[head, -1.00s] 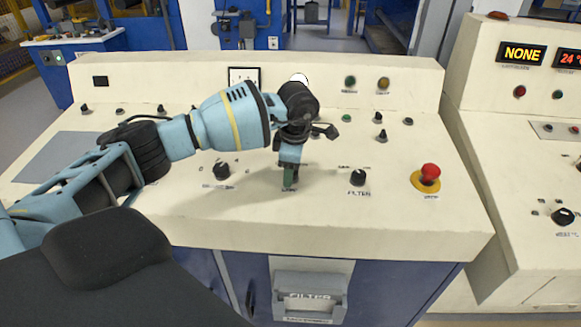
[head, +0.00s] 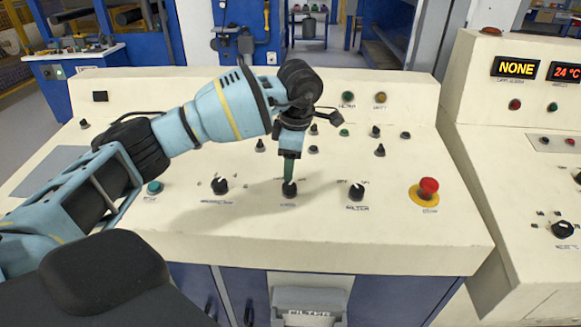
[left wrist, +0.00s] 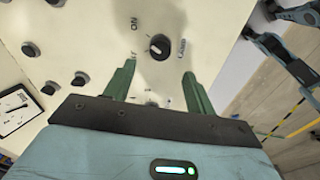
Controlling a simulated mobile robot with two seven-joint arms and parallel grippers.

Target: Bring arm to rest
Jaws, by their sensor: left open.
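My left arm reaches in from the left over the cream control panel (head: 230,235). My left gripper (head: 289,170) points down with its green fingers just above a black rotary knob (head: 289,189) in the panel's front row. In the left wrist view the two fingers of my left gripper (left wrist: 158,78) are spread apart and empty. A black knob (left wrist: 159,46) shows beyond the gap between them, with no finger visibly on it. My right gripper cannot be made out in either view.
Other black knobs (head: 220,186) (head: 356,192) stand either side, with a red emergency button (head: 428,188) farther right and a teal button (head: 154,187) to the left. A second console (head: 520,150) stands at right. Teal arm parts (left wrist: 285,55) show beyond the panel edge in the left wrist view.

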